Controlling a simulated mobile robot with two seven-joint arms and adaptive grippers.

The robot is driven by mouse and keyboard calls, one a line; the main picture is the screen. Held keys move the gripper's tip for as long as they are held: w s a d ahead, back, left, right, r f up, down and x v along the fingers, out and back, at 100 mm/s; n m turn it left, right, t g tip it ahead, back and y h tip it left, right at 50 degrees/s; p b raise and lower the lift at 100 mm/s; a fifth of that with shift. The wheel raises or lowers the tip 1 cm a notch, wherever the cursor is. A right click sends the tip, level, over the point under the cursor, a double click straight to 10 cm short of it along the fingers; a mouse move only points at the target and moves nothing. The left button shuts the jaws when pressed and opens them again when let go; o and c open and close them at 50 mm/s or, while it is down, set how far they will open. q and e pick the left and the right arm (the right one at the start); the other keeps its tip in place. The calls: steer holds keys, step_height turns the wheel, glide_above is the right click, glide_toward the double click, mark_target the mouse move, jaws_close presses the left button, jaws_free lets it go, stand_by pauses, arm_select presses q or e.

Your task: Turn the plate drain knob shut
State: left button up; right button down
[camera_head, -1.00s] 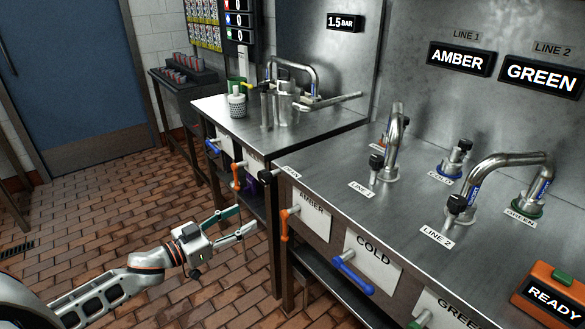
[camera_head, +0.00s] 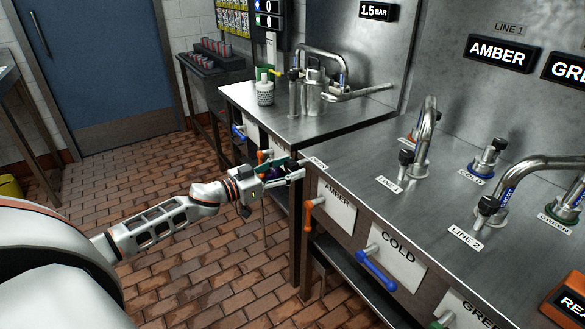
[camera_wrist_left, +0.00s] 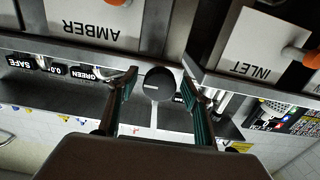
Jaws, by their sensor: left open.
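A dark round knob (camera_wrist_left: 158,84) shows in the left wrist view, between the fingertips of my left gripper (camera_wrist_left: 159,77). I take it to be the plate drain knob, but its name is not readable there. The gripper is open, with a green-padded finger on each side; I cannot tell whether either touches the knob. In the head view my left gripper (camera_head: 296,169) is at the bench's front left corner, beside a small label (camera_head: 318,163). The knob cannot be made out in that view. My right gripper is not in view.
The steel bench front has an orange AMBER handle (camera_head: 308,217) and a blue COLD handle (camera_head: 376,271) to the right of the gripper. Another orange handle (camera_wrist_left: 299,57) is by the INLET panel in the wrist view. The tiled floor (camera_head: 215,265) in front is clear.

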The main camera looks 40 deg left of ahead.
arm_select(q)
steer(key=shift+w+d, duration=0.2)
steer(key=shift+w, duration=0.3)
steer(key=c, duration=1.1)
steer(key=shift+c, duration=0.2)
